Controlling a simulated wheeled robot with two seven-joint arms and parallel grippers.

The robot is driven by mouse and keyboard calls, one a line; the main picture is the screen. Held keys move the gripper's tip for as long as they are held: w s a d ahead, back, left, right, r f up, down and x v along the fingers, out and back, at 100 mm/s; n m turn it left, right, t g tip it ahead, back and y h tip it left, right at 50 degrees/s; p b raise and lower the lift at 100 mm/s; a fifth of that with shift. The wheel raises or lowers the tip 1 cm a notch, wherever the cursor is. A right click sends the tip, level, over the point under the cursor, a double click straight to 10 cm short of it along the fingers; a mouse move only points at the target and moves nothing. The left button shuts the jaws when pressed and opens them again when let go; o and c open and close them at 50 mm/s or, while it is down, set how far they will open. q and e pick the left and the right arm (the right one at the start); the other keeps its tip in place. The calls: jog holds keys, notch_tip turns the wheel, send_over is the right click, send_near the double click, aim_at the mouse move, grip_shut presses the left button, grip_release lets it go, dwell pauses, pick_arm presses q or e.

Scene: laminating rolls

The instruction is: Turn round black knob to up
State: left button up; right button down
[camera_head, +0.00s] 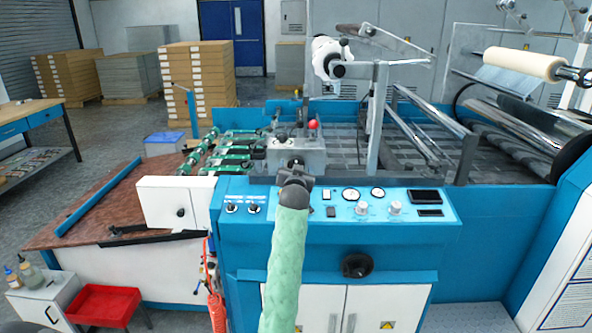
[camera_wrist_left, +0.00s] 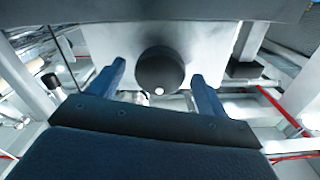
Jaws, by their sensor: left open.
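The round black knob (camera_wrist_left: 160,68) sits on a pale grey metal plate in the left wrist view. A small white mark shows at its lower edge. My left gripper (camera_wrist_left: 157,78) is open, with one blue finger on each side of the knob in this view. I cannot tell whether the fingers touch it. In the head view my left gripper (camera_head: 294,172) is in front of a grey metal box (camera_head: 311,153) on the blue machine, and the knob there is hidden behind it. My right gripper is not in view.
A red ball-topped lever (camera_head: 313,125) stands on the metal box. Below it is a control panel (camera_head: 408,204) with gauges and dials. Another black knob (camera_head: 357,265) is on the blue front. Green-and-metal rollers (camera_head: 232,152) lie to the left.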

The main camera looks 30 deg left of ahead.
pick_arm(q)
jog(key=b+v, duration=0.1)
jog(key=v, duration=0.6)
jog(key=shift+s+d+b, duration=0.2)
jog(key=shift+s+b, duration=0.15)
jog(key=shift+b, duration=0.05)
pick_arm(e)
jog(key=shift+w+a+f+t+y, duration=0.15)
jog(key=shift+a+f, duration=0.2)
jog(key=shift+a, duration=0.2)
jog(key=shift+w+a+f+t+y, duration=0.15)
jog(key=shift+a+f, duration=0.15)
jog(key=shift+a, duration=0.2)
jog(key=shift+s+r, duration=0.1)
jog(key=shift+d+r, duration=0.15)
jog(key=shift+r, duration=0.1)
pick_arm(q)
jog(key=shift+f, duration=0.1)
